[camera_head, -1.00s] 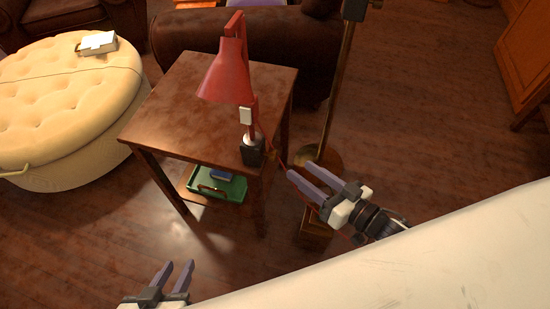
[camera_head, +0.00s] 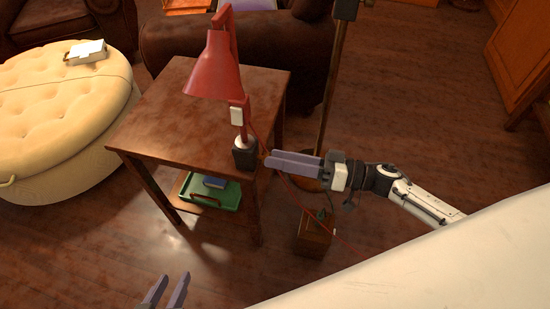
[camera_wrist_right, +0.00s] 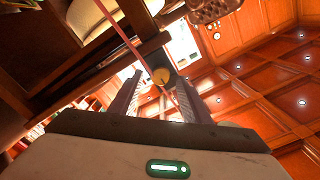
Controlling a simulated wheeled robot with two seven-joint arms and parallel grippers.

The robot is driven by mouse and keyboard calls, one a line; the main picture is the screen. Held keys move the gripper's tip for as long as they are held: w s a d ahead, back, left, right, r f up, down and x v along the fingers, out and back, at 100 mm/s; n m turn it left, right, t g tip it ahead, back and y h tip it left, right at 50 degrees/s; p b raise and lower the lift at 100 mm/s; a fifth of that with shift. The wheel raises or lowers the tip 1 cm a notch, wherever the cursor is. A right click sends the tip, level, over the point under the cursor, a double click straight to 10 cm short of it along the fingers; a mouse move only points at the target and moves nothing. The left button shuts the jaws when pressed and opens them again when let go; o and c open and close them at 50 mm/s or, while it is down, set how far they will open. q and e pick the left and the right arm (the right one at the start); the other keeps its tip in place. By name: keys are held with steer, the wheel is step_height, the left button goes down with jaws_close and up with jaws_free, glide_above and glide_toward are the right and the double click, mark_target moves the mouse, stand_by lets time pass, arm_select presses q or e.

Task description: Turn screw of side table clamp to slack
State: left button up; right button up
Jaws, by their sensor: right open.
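The side table (camera_head: 180,110) has a red lamp (camera_head: 213,72) at its right front corner. The lamp stands on the dark clamp (camera_head: 245,154) at the table edge. In the right wrist view a round brass-coloured screw head (camera_wrist_right: 161,76) shows between my fingers, with the dark clamp body behind it. My right gripper (camera_head: 271,160) is open, its fingers pointing left at the clamp; it also shows in the wrist view (camera_wrist_right: 158,90). I cannot tell whether the fingers touch the screw. My left gripper (camera_head: 168,280) is open and empty, low over the floor.
A red cord (camera_head: 287,181) runs from the lamp past my right fingers. A brass floor-lamp pole (camera_head: 328,110) and a wooden box (camera_head: 314,238) stand close to the right arm. A green tray (camera_head: 210,193) lies on the table's lower shelf. A cream ottoman (camera_head: 70,110) is at left.

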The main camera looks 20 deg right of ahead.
steer(key=shift+x, duration=0.85)
steer(key=c, duration=1)
steer(key=shift+c, duration=0.2)
